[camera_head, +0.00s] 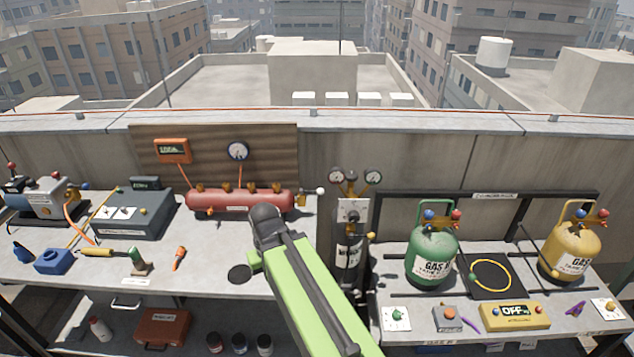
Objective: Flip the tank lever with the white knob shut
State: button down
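The red horizontal tank (240,201) sits at the back of the left bench, in front of a brown wooden panel. A brass valve (300,200) is on its right end. A short lever with a white knob (320,190) sticks out to the right from this valve, roughly level. Several brass fittings stand along the tank's top. My green arm rises from the bottom middle, its dark rounded joint (265,214) showing in front of and below the tank's right half. No fingers show, so my gripper is not in view. The white knob is unobstructed.
A dark cylinder with gauges (350,235) stands right of my arm. Further right are a green gas tank (432,255) and a yellow one (568,250). A grey box (132,212) and loose tools lie left. The bench front below the tank is mostly clear.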

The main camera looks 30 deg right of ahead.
aim_at(320, 192)
jog(key=u, duration=0.05)
jog(key=i, duration=0.95)
jog(key=z, duration=0.05)
